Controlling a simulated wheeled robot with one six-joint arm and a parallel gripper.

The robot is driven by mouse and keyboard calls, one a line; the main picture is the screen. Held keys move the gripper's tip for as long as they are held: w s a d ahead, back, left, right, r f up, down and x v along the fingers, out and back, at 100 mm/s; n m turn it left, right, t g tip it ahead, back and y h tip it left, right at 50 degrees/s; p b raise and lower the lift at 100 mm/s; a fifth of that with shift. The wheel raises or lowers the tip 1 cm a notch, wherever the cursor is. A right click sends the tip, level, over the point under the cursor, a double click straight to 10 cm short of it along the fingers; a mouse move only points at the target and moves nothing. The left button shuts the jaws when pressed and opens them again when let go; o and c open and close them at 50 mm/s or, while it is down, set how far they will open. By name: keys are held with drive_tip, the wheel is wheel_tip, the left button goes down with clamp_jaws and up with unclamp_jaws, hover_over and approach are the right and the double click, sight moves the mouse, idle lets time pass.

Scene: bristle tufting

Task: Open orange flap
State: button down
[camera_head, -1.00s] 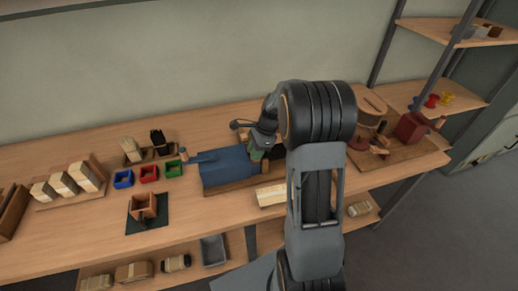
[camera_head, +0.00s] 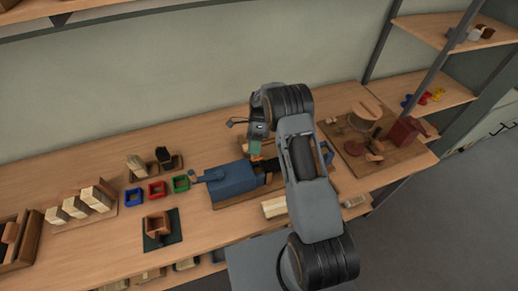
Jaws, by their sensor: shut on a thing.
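The blue tufting machine (camera_head: 232,182) lies on a wooden base in the middle of the bench. A small bit of orange (camera_head: 256,158), which looks like the orange flap, shows at its right end. My gripper (camera_head: 255,149) points down right at this orange piece, with its jaws shut on it. The fingertips are small here, and most of the flap is hidden by the gripper and my arm. How far the flap stands open cannot be seen.
A pale block (camera_head: 274,207) lies at the bench's front edge. Red (camera_head: 157,189), blue and green bins stand left of the machine. A wooden board with round parts (camera_head: 362,118) lies to the right. My arm covers the bench right of the machine.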

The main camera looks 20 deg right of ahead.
drive_tip(key=shift+w+a+g, duration=0.1)
drive_tip(key=shift+w+g, duration=0.75)
drive_tip(key=shift+g, duration=0.15)
drive_tip(key=shift+m, duration=0.3)
